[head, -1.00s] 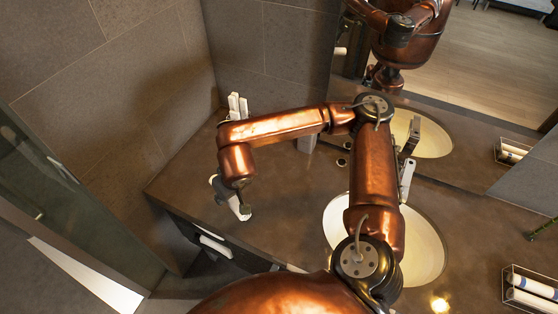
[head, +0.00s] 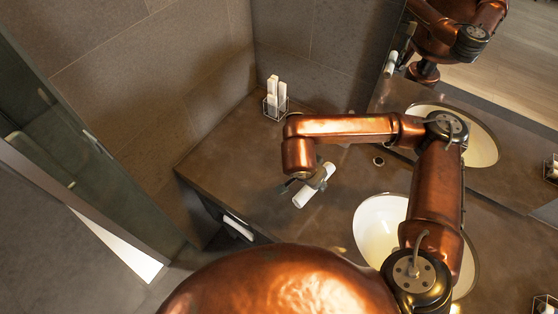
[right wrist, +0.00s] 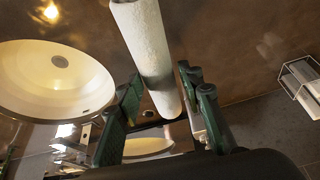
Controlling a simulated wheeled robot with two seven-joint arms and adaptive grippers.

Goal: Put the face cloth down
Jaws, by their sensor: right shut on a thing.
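The face cloth is a white roll. In the head view the cloth (head: 309,192) is over the counter, left of the sink, slanting up to the right. My right gripper (head: 313,183) is shut on it, with the fingers partly hidden by the wrist. In the right wrist view the cloth (right wrist: 143,35) lies lengthwise between the two green-and-dark fingers of the right gripper (right wrist: 160,92). Whether it touches the counter cannot be told. My left gripper is not in view.
The brown counter (head: 225,165) is clear around the cloth. A white oval sink (head: 375,225) lies to the right. A wire holder with upright white pieces (head: 275,102) stands at the back corner by the wall. A mirror (head: 510,100) runs along the back right.

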